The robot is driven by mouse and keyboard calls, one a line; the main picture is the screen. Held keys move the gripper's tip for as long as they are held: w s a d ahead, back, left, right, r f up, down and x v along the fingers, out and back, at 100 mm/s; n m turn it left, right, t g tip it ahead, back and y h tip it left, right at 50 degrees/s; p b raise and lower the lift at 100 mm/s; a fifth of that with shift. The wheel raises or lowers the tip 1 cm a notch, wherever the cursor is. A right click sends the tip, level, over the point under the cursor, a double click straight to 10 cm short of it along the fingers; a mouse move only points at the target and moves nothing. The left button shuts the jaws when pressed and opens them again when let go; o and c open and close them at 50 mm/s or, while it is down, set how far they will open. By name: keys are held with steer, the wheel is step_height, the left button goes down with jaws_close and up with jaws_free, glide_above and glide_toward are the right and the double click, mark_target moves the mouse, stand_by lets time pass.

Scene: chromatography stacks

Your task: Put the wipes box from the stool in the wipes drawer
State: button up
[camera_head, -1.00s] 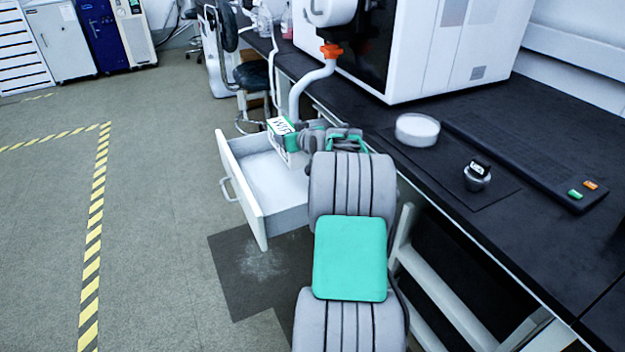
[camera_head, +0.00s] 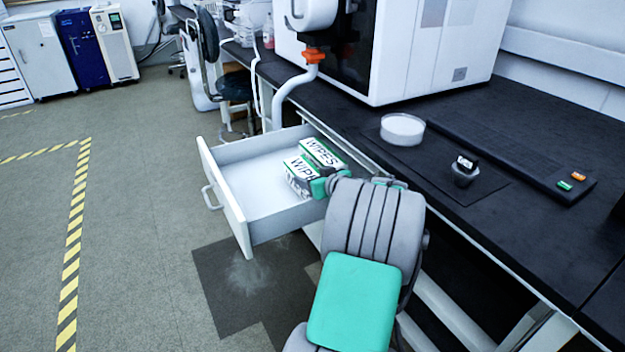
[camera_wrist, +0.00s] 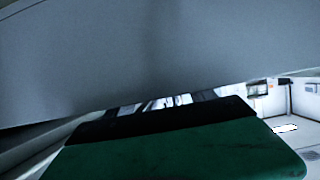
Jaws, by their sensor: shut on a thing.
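The wipes drawer (camera_head: 262,193) is pulled out under the bench, with its white floor visible. Two white-and-green wipes boxes show side by side at its inner right end. The farther wipes box (camera_head: 323,153) is beside the back wall of the drawer. The nearer wipes box (camera_head: 300,169) is at my gripper (camera_head: 318,186), which is shut on it. My gripper partly hides this box, and I cannot tell whether it touches the drawer floor. In the wrist view a plain grey surface and a dark green block fill most of the picture, and the box is not clearly recognisable.
The black bench top (camera_head: 440,165) runs above the drawer, with a white round dish (camera_head: 402,128) and a large white instrument (camera_head: 430,50). A dark stool (camera_head: 234,86) stands beyond the drawer. The drawer's front left part is empty. Open floor lies to the left.

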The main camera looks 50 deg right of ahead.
steer(key=shift+f, duration=0.1)
steer(key=o, duration=1.5)
steer(key=shift+s+r, duration=0.25)
steer(key=shift+r, duration=0.05)
steer(key=p+v, duration=0.3)
steer(key=v, duration=0.8)
steer(key=shift+s+a, duration=0.15)
